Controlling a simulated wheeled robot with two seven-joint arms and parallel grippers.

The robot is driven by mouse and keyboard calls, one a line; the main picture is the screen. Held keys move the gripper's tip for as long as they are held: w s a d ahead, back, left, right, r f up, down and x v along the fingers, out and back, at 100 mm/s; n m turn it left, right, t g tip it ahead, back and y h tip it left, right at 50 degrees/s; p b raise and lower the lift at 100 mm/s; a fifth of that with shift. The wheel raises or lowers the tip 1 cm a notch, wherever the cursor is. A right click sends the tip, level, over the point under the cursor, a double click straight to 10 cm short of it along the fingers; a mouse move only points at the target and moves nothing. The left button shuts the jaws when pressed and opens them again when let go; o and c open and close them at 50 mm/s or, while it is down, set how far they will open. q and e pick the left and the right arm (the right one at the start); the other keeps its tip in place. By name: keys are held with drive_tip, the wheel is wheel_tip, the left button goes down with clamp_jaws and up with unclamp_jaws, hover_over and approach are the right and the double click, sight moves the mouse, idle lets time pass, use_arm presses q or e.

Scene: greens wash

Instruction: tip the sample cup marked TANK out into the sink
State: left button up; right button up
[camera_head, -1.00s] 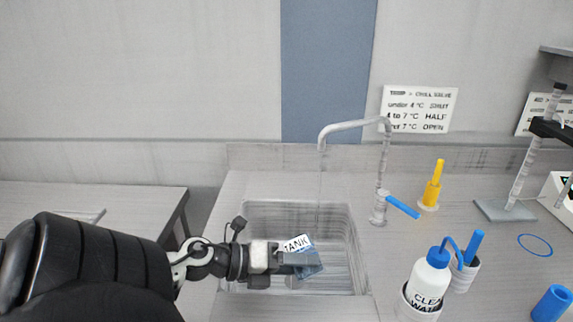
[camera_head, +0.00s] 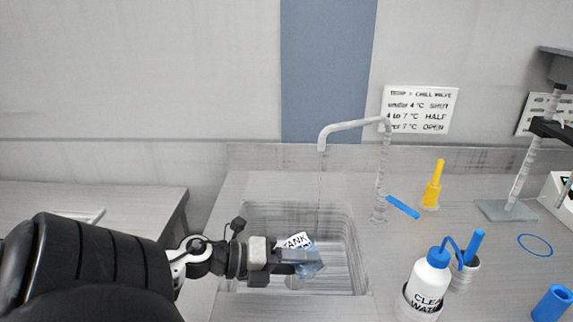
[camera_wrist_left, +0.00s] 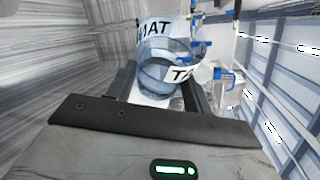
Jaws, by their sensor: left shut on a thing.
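The sample cup marked TANK (camera_head: 308,262) is clear with a bluish tint and a white label. It is tilted over the sink (camera_head: 340,278), inside the outline of its basin. My left gripper (camera_head: 290,262) is shut on the cup and comes in from the left. In the left wrist view the cup (camera_wrist_left: 157,75) sits between the two dark fingers, with its label partly readable. I cannot tell whether liquid is in it. My right gripper is not in view.
The tap (camera_head: 383,170) arches over the back of the sink. A yellow-tipped stand (camera_head: 432,190), a CLEAN WATER bottle (camera_head: 428,283), a blue ring (camera_head: 535,245) and a blue cylinder (camera_head: 551,303) stand or lie to the right. A wall sign (camera_head: 419,109) hangs behind.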

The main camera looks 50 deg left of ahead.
use_arm(q)
drive_tip(key=shift+r+n+h, duration=0.35)
drive_tip(key=shift+n+h, duration=0.05)
drive_tip(key=shift+n, duration=0.2)
idle(0.7)
drive_tip(key=shift+w+a+f+n+t, duration=0.1)
drive_tip(key=shift+a+f+n+t, duration=0.25)
drive_tip(key=shift+a+n, duration=0.35)
idle(0.7)
drive_tip(key=shift+a+r+n+h, duration=0.2)
drive_tip(key=shift+r+n+h, duration=0.15)
drive_tip(key=shift+n+h, duration=0.2)
idle(0.7)
